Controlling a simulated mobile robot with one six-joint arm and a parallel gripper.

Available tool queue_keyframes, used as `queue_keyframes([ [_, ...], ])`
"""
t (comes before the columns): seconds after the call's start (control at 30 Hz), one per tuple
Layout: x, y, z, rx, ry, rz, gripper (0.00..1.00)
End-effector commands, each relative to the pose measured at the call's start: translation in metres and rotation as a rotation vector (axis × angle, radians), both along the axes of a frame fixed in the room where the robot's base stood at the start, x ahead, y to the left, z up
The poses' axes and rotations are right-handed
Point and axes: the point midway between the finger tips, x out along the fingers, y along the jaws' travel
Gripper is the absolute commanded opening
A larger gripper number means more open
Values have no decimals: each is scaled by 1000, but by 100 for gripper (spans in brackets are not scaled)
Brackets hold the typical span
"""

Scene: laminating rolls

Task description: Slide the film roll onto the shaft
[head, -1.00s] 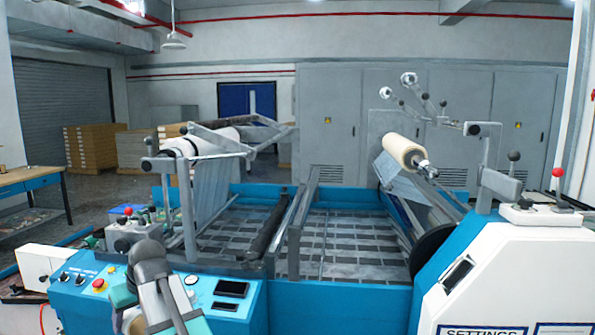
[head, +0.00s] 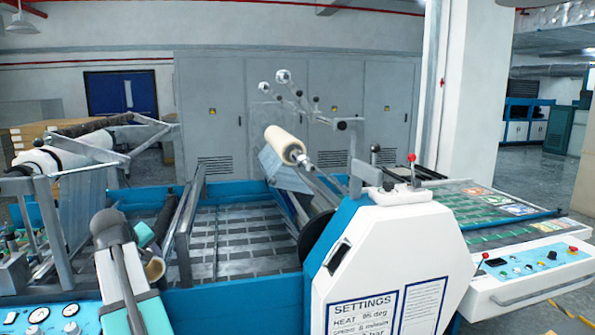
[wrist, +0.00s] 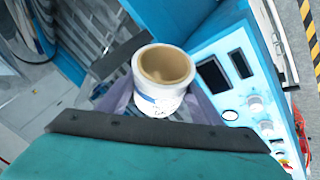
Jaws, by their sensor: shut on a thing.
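The film roll (wrist: 160,100) is a short white roll with a brown cardboard core, its open end facing up in the wrist view. My gripper (wrist: 161,98) is shut on it, one finger on each side. In the head view the roll's end (head: 155,268) shows at the lower left beside my arm, which hides most of the gripper. A metal shaft (head: 303,160) sticks out of a cream roll (head: 283,143) on the machine, right of and beyond my gripper. The held roll is well apart from that shaft.
The white machine housing (head: 385,250) with a settings label stands right of my arm. A blue-framed bed (head: 240,230) lies ahead, with upright grey bars (head: 185,225) near my arm. A control panel (wrist: 225,85) is close on the right in the wrist view.

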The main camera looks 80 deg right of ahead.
Motion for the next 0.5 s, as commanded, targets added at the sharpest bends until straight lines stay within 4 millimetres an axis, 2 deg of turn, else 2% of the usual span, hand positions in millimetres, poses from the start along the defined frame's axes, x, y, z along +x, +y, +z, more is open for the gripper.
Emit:
queue_keyframes([
  [0.03,-13,-16,10,-27,12,-23,25],
  [0.1,-29,-36,19,-63,34,-51,25],
  [0.27,-71,-78,40,-142,84,-113,25],
  [0.5,-138,-134,75,-250,167,-209,25],
])
